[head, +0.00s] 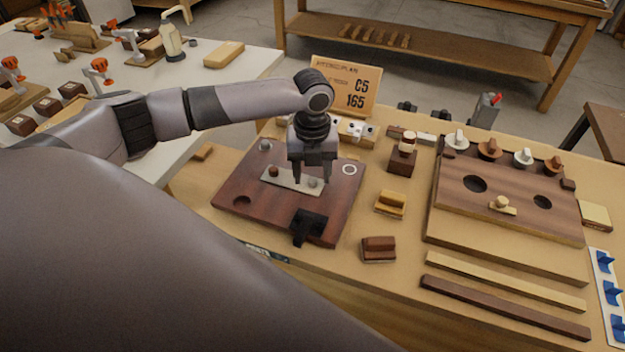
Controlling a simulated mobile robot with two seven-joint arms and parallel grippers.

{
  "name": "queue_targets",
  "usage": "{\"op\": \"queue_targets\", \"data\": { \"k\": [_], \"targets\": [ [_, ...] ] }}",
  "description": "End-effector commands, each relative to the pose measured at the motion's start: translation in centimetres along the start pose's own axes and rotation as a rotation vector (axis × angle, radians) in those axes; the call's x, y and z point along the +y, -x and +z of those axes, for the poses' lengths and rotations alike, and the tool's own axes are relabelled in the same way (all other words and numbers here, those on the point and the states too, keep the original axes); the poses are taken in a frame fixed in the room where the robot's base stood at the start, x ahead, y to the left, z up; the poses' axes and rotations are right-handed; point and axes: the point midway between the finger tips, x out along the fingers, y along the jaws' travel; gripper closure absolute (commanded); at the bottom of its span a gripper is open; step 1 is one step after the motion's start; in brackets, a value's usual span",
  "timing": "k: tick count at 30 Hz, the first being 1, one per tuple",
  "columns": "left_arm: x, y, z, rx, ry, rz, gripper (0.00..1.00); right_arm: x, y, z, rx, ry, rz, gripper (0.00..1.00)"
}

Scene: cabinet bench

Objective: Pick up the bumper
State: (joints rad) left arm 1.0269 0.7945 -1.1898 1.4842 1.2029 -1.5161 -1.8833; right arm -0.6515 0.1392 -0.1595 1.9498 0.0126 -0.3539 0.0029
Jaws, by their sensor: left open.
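My left gripper (312,180) points straight down over a dark red-brown panel (262,220) on the bench. It is open, with one finger on each side of a small grey round piece (313,183) that may be the bumper. I cannot tell whether the fingers touch it. That piece is at the right end of a pale metal strip (292,180); a small brown round piece (273,171) is at the strip's left end. Another grey round piece (265,146) and a white ring (349,169) are on the panel. My right gripper is out of view.
A black bracket (307,224) is at the panel's front edge. A sign (345,88) stands behind the panel. Brown and yellow blocks (390,203) lie to the right, before a larger wooden board (520,205) with several knobs. A white table (200,92) is at left.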

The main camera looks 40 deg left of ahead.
Motion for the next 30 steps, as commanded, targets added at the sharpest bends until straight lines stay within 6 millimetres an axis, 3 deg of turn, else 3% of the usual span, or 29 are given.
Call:
{"op": "queue_targets", "data": {
  "k": [10,14,15,30],
  "targets": [
    [-0.04,-0.99,-0.02,-0.001,-0.002,-0.001,0.46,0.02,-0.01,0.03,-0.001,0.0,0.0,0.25],
    [-0.04,-0.98,-0.02,-0.001,-0.001,-0.001,0.89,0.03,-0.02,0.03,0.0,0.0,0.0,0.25],
    [-0.04,-0.97,-0.02,-0.001,-0.001,-0.001,0.92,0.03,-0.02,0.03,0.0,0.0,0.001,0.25],
    [-0.06,-0.21,0.01,-0.001,0.0,-0.002,0.93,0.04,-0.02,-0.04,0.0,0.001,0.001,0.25]
  ]
}}
